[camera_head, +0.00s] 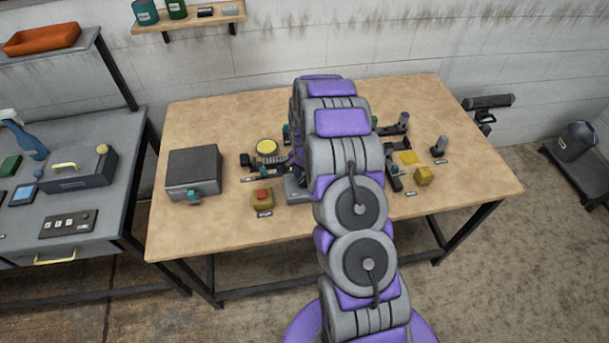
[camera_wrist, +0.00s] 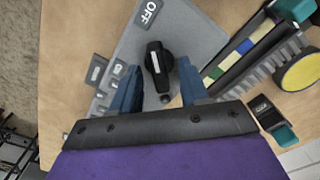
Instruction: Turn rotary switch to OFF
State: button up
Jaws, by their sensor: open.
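The rotary switch (camera_wrist: 158,70) is a black knob with a white mark, set on a grey panel (camera_wrist: 192,36) in the wrist view. An "OFF" label (camera_wrist: 148,12) is on the panel, above the knob in the picture. Other small labels (camera_wrist: 96,72) lie left of it, partly hidden by a finger. My gripper (camera_wrist: 157,65) is open, with one blue finger on each side of the knob. Gaps show between knob and fingers; their height over the panel is hard to tell. In the head view my purple and grey arm hides the gripper and knob.
A rail with coloured strips (camera_wrist: 243,46), a yellow disc (camera_wrist: 301,73) and a teal-ended part (camera_wrist: 285,133) lie right of the panel. The wooden table (camera_head: 250,230) also bears a grey box (camera_head: 193,173), a red-topped block (camera_head: 262,198) and a yellow cube (camera_head: 423,175). Its front strip is clear.

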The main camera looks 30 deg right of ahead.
jog(key=shift+r, duration=0.1)
notch_tip(320, 180, up, 17)
jog(key=shift+p, duration=0.35)
dwell(0.3)
jog(key=s+a+r+n+b, duration=0.25)
jog(key=s+a+r, duration=0.3)
jog(key=s, duration=0.35)
jog(key=s+a+r+n+b, duration=0.1)
jog(key=s+a+r+n, duration=0.4)
jog(key=s, duration=0.4)
jog(key=s+a+f+n+g+b, duration=0.1)
jog(key=s+a+n, duration=0.1)
jog(key=s, duration=0.9)
jog(key=s+a+f+n+b, duration=0.2)
jog(key=s+a+n, duration=0.1)
jog(key=s, duration=0.8)
jog(key=shift+a+g, duration=0.4)
jog(key=shift+a, duration=0.1)
